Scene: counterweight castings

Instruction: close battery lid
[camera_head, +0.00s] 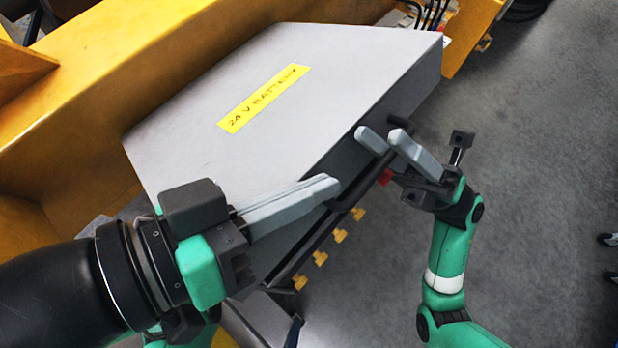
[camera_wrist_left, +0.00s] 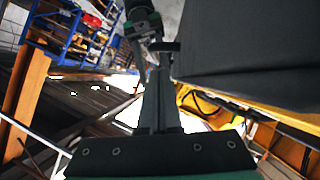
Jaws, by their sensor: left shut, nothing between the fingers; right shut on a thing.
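The grey battery lid (camera_head: 200,125) with its yellow "24 V BATTERY" label (camera_head: 263,98) fills the middle of the head view. Its dark front side also shows at the right of the left wrist view (camera_wrist_left: 245,50). A dark bar handle (camera_head: 362,180) runs along its front side. My right gripper (camera_head: 386,136) is shut on this handle near its far end. My left gripper (camera_head: 332,184) is shut and empty, its fingertips over the lid's front edge; I cannot tell if they touch it. Whether the lid is fully down is unclear.
Several yellow knobs (camera_head: 320,258) line a dark edge below the lid's front. A yellow machine frame (camera_head: 110,70) stands behind and left of the lid. Dark cables (camera_head: 430,14) lie at the top.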

